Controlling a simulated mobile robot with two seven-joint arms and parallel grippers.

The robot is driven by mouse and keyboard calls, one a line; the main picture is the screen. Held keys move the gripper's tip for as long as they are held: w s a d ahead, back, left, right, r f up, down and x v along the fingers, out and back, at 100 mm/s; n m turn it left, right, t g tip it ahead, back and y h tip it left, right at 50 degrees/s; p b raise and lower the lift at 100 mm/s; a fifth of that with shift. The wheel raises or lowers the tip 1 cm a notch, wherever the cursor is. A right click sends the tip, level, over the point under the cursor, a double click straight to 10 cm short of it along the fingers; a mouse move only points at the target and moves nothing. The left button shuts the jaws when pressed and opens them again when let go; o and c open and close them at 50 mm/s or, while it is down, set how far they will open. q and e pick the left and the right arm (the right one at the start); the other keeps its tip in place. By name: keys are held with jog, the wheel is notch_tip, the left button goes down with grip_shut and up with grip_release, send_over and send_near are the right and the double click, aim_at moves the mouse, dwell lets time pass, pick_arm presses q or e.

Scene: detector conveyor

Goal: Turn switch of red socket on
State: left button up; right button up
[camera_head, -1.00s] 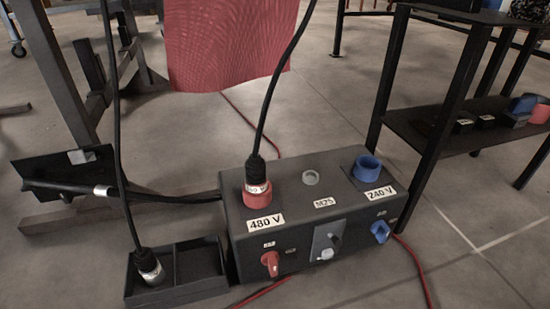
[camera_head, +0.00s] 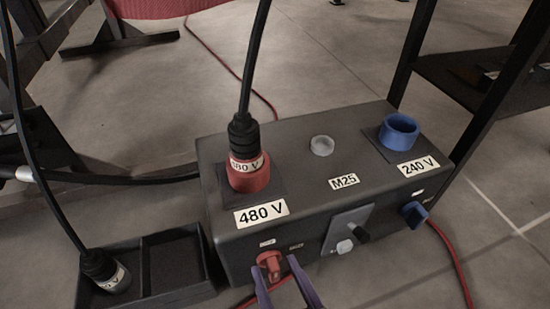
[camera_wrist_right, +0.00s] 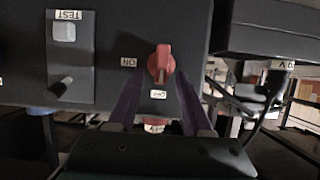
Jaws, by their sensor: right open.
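The red socket (camera_head: 248,174) sits on top of the dark box (camera_head: 300,165) above the 480 V label, with a black plug and cable in it. The red switch (camera_head: 271,263) is on the box's front face below that label. My right gripper (camera_head: 283,272) is open, with its purple fingers close to the switch, one on each side. In the right wrist view the red switch (camera_wrist_right: 161,65) shows between and just beyond the fingertips of my right gripper (camera_wrist_right: 158,88), with an ON label to its left and another small label below it. My left gripper is not in view.
The blue socket (camera_head: 400,132) and blue switch (camera_head: 414,214) are at the box's right end. A grey test panel (camera_head: 348,229) with a lever is between the switches. A divided tray (camera_head: 180,268) holding a plug stands at left. A dark shelf (camera_head: 470,85) stands behind right.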

jog(key=shift+w+a+f, duration=0.1)
jog(key=shift+w+f, duration=0.15)
jog(key=shift+w, duration=0.1)
jog(key=shift+s, duration=0.3)
jog(key=shift+w, duration=0.2)
jog(key=c, duration=0.4)
jog(key=shift+s, duration=0.15)
grip_shut()
